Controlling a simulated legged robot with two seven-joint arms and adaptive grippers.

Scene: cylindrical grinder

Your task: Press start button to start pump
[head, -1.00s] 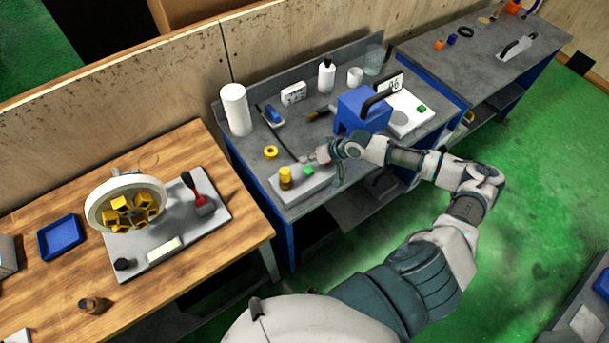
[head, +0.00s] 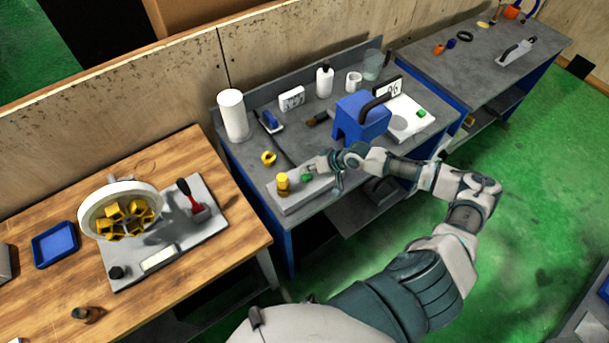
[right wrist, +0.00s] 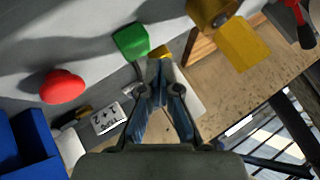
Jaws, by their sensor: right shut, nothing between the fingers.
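A green button (head: 306,177) sits on a grey control box (head: 290,201) at the front left of the middle bench. It also shows as a green block in the right wrist view (right wrist: 131,40). A red button (right wrist: 62,86) shows left of it in the right wrist view; I cannot make it out in the head view. My right gripper (head: 316,166) is shut and empty, close beside the green button. In the right wrist view its fingertips (right wrist: 158,76) lie below and right of the green button, seemingly apart from it. My left gripper is not in view.
A yellow-topped part (head: 283,183) stands on the box's left end. A blue machine (head: 360,120) stands behind my right arm. Another green button (head: 421,113) is on a white panel. A small "PUMP" label (right wrist: 108,118) shows near the fingers. A wooden table (head: 60,290) is at left.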

